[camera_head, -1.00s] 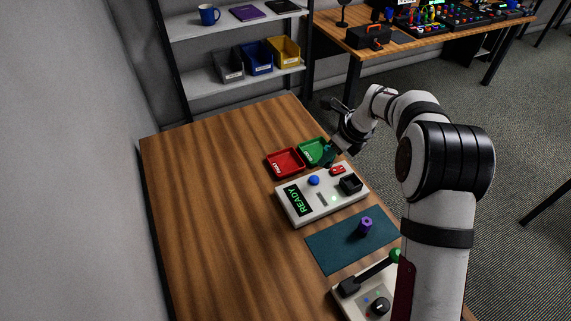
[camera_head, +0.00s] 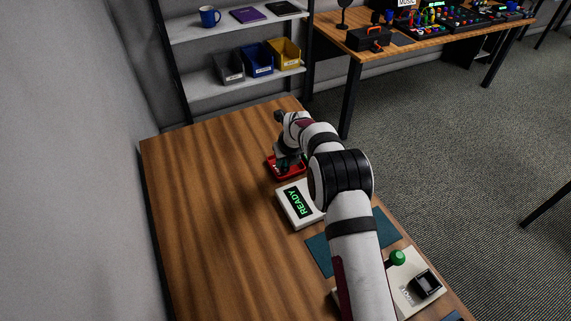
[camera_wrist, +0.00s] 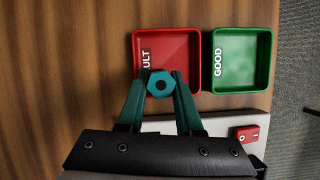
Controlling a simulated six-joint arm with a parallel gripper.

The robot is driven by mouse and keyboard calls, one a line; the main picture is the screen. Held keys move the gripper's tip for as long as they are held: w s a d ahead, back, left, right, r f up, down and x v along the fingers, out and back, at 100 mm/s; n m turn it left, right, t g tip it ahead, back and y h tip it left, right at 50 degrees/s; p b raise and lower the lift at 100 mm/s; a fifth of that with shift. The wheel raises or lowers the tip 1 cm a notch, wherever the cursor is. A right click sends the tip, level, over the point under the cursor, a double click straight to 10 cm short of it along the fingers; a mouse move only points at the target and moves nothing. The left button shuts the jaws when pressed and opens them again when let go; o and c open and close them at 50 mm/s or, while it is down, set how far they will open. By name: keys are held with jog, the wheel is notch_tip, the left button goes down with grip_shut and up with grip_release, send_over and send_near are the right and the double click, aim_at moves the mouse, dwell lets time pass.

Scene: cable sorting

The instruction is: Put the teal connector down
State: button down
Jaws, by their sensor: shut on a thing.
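The teal connector (camera_wrist: 160,84) shows in the wrist view as a hexagonal piece with a dark round hole. My gripper (camera_wrist: 159,88) is shut on it, with a dark teal finger on each side. In the wrist view it overlaps the near left part of the red tray (camera_wrist: 180,43), labelled FAULT with the first letters covered. I cannot tell its height above the tray floor. In the head view my gripper (camera_head: 288,160) is over the red tray (camera_head: 273,172), and my arm hides the connector.
The green GOOD tray (camera_wrist: 242,60) stands right of the red one, empty. The white tester (camera_head: 288,217) reads READY and is partly behind my arm. A teal mat (camera_head: 318,245) and a panel with a green-knobbed lever (camera_head: 397,258) lie nearer. The table's left side is clear.

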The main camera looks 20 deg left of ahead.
jog(key=shift+f, duration=0.7)
jog(key=shift+f, duration=0.1)
jog(key=c, duration=0.8)
grip_release()
jog(key=shift+c, duration=0.2)
